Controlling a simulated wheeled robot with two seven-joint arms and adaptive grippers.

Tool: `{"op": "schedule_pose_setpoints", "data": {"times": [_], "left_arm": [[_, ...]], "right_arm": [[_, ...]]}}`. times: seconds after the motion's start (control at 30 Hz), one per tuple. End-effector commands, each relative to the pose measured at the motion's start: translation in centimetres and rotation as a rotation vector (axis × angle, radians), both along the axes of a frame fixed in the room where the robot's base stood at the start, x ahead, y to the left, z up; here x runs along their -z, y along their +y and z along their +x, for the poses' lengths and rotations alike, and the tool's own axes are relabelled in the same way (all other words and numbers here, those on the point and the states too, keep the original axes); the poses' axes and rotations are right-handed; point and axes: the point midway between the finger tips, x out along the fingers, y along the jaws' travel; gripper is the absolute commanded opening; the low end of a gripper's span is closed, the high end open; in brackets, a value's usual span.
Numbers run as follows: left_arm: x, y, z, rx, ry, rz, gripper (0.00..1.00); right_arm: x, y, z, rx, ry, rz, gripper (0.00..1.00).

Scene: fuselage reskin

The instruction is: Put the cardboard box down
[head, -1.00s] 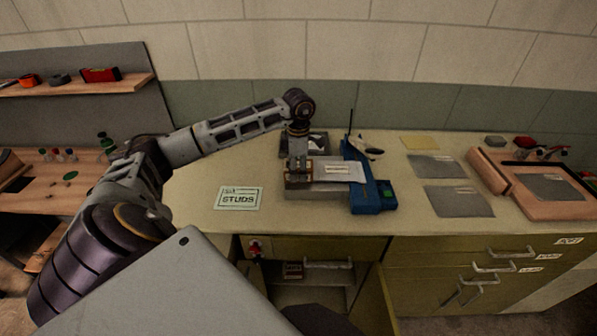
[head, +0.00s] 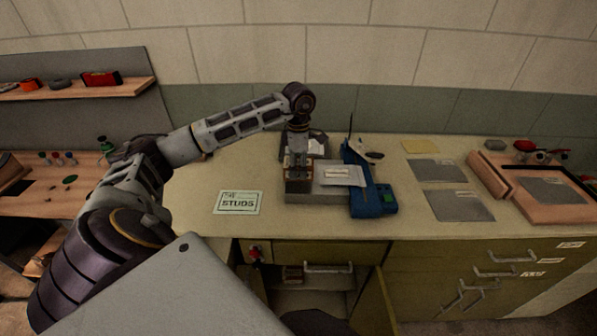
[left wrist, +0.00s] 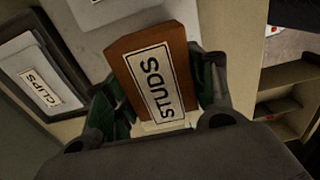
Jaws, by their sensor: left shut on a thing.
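I cannot tell whether the box touches anything below. A STUDS card (head: 239,202) lies flat on the counter to the left. My right gripper is not in view.
Grey sheets (head: 456,203) lie farther right. A CLIPS tray (left wrist: 40,80) shows in the left wrist view. The counter (head: 205,190) around the STUDS card is clear.

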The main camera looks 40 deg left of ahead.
Motion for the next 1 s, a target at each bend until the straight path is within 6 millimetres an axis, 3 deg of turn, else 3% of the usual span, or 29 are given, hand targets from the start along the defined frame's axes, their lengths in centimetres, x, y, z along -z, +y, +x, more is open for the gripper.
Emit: {"op": "schedule_pose_setpoints", "data": {"times": [0.5, 1.0], "left_arm": [[-6.2, 0.0, 0.1, 0.000, -0.003, 0.000, 0.10], [-7.4, 0.0, 0.0, 0.000, -0.001, -0.001, 0.10]], "right_arm": [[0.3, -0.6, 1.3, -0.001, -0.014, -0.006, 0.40], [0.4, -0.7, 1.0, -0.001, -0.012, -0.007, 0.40]]}}
